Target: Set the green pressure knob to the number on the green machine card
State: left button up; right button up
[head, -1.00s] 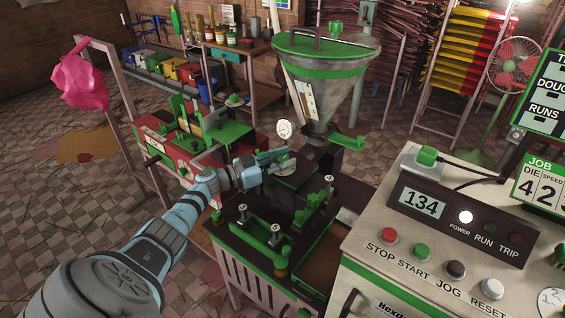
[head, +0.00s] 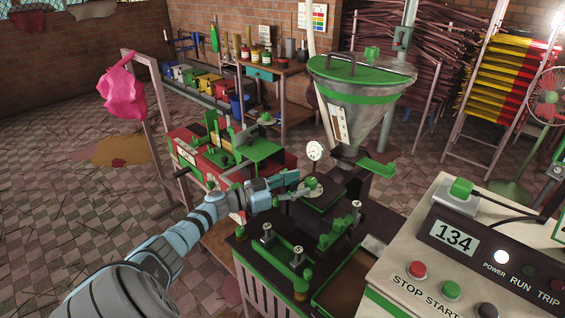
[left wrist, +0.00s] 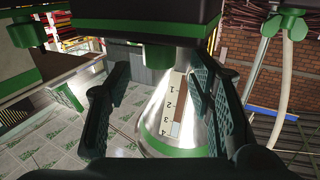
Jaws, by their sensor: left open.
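The green machine has a metal hopper (head: 357,105) with a green lid and a dark press block (head: 318,215). A small green knob (head: 313,186) shows on top of the block, just right of my left gripper (head: 292,191). A round white gauge (head: 314,151) stands behind it. I cannot read a setting on the knob. In the left wrist view my left gripper (left wrist: 155,100) is open, its fingers spread, with a green part (left wrist: 158,56) beyond; I cannot tell whether this is the knob. A white strip numbered 1 to 4 (left wrist: 172,108) is on the hopper. My right gripper is not in view.
The control cabinet (head: 405,292) at right has buttons and a display reading 134 (head: 455,238). Only an edge of a green-bordered card (head: 557,232) shows at the right. A red machine (head: 190,150) stands left of the press. Green clamps (head: 285,250) rise in front of the block.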

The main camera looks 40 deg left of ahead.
pick_arm(q)
jog(key=v, duration=0.7)
jog(key=shift+s, duration=0.15)
